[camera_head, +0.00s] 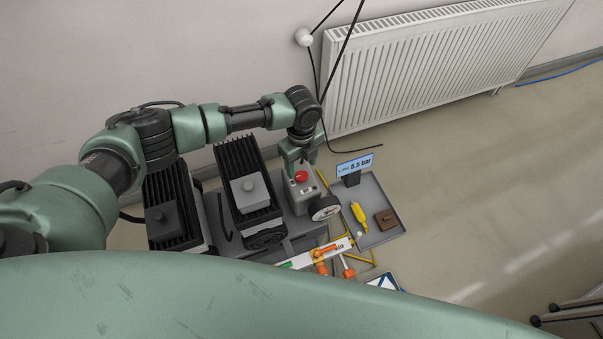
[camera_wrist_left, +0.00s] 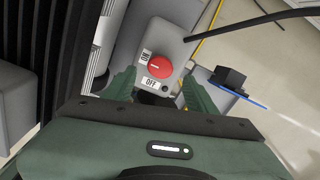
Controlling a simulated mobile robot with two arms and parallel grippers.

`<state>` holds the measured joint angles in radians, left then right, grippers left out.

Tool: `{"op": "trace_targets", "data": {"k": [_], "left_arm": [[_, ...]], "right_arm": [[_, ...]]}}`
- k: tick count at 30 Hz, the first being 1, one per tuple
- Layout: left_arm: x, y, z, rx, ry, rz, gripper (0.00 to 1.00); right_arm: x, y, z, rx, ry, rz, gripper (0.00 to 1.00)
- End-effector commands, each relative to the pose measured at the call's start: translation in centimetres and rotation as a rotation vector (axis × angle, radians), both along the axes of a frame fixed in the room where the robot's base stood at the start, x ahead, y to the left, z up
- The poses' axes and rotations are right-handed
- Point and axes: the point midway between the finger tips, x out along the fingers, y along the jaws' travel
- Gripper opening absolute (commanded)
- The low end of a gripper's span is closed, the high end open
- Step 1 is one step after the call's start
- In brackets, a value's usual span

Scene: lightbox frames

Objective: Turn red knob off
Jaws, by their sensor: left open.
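The red knob (camera_head: 301,176) sits on top of a light grey switch box (camera_head: 305,197) on the bench. In the left wrist view the red knob (camera_wrist_left: 159,66) is round, with a small pale mark near its edge. An "ON" label (camera_wrist_left: 145,56) and an "OFF" label (camera_wrist_left: 151,83) stand beside it on the box. My left gripper (camera_head: 298,158) is above the box, close to the knob. In the left wrist view its green fingers (camera_wrist_left: 158,88) are apart, one on each side below the knob, with nothing between them. My right gripper is in neither view.
Two black finned units (camera_head: 243,170) stand left of the box. A round gauge (camera_head: 325,207) is at its right front. A grey tray (camera_head: 388,231) holds a yellow tool (camera_head: 359,215), a brown block (camera_head: 386,219) and a "5.5 bar" display (camera_head: 354,166). A radiator (camera_head: 420,75) and black cables are behind.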

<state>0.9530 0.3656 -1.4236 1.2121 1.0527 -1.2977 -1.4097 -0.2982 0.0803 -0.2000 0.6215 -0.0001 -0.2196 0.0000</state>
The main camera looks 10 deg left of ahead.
Motion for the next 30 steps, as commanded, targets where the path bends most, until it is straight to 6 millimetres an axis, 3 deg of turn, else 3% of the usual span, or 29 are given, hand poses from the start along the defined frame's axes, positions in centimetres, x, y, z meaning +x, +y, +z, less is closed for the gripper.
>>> {"op": "trace_targets", "data": {"k": [3,9,19,20,25,30], "left_arm": [[-0.1,0.0,-2.2,0.002,0.002,0.0,0.57],[0.0,0.0,-4.3,0.001,0.002,-0.001,0.57],[0.0,0.0,-4.7,0.0,0.0,-0.001,0.57],[0.0,0.0,-4.7,0.0,0.0,-0.001,0.51],[0.0,0.0,-4.7,0.001,0.001,-0.001,0.04],[0.0,0.0,-4.7,0.001,0.001,0.003,0.0]], "right_arm": [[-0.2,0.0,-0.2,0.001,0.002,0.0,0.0],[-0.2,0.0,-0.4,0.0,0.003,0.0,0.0],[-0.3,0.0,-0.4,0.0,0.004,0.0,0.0],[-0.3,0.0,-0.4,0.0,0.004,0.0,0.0],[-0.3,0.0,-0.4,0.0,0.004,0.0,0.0],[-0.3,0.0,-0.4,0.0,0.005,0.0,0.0]]}}
